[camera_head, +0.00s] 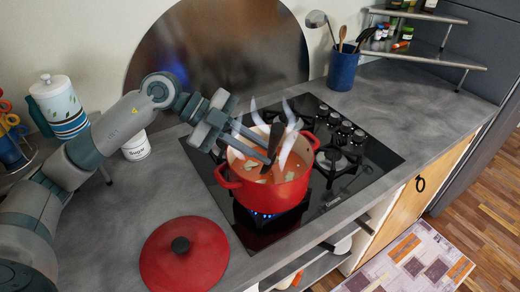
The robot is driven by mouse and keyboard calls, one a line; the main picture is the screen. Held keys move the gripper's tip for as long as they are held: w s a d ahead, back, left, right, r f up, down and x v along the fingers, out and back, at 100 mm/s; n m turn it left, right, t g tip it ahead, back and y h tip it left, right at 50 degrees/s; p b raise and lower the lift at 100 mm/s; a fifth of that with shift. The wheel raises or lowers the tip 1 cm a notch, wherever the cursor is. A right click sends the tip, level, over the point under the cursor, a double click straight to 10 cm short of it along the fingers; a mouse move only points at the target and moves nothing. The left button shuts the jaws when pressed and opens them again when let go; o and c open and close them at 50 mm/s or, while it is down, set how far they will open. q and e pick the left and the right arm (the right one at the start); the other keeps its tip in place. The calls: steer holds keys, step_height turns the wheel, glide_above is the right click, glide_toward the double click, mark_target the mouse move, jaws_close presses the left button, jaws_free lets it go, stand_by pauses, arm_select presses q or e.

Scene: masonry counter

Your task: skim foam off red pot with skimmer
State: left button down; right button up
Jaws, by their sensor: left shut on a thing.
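The red pot (263,193) stands on the cooktop over a lit blue flame, holding orange-red soup with pale foam or pieces on its surface. My left gripper (268,150) reaches over the pot from the left. It is shut on a dark upright handle (276,136), which looks like the skimmer's. The handle points down into the pot; the skimmer's head cannot be made out. White steam wisps rise around it. My right gripper is not in view.
A red lid (184,254) lies on the counter at front left. A blue utensil crock (342,70) with a ladle stands behind right. A sugar jar (136,146) and a striped canister (60,105) stand at left. The counter right of the cooktop is clear.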

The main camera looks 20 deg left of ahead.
arm_select(q)
steer(key=shift+w+a+f, duration=0.1)
steer(key=shift+w+f, duration=0.2)
steer(key=shift+f, duration=0.25)
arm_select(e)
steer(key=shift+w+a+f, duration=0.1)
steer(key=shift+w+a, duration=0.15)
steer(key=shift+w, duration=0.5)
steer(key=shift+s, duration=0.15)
arm_select(q)
steer(key=shift+w, duration=0.1)
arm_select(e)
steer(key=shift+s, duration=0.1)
